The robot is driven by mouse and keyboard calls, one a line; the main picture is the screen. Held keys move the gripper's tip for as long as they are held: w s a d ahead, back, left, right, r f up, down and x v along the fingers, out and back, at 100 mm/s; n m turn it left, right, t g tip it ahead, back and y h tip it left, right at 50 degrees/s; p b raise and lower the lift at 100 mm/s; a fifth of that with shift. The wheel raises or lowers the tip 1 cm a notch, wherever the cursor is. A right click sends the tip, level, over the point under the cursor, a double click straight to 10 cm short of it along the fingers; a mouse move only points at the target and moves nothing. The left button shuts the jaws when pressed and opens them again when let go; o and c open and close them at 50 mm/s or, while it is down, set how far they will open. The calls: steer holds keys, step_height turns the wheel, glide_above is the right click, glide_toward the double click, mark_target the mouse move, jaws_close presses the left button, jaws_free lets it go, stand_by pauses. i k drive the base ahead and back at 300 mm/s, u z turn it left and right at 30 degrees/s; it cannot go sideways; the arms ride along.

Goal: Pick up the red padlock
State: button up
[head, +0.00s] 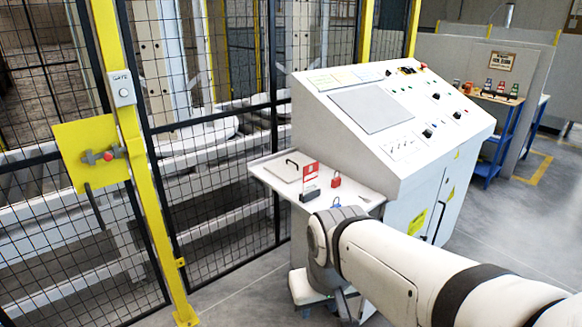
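The red padlock (335,180) stands on the white side shelf of the control console, near the shelf's middle. A blue padlock (336,203) is on the same shelf, closer to my arm. A red and white tag (310,172) and a small black item (310,194) are to the left of the red padlock. My arm comes in from the lower right, and its wrist is bent down in front of the shelf. My gripper is low by the console's foot, below the shelf and apart from the red padlock. Its fingers cannot be made out.
The shelf (267,174) also carries a flat clipboard-like item (285,167). The sloped control console (385,115) rises right behind it. A yellow-posted mesh fence (220,170) with a gate switch (121,90) stands left. A blue-framed bench (492,140) is far right. Open floor lies right.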

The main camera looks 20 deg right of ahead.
mark_target(336, 183)
steer(key=i, duration=1.3)
steer(key=u, duration=0.05)
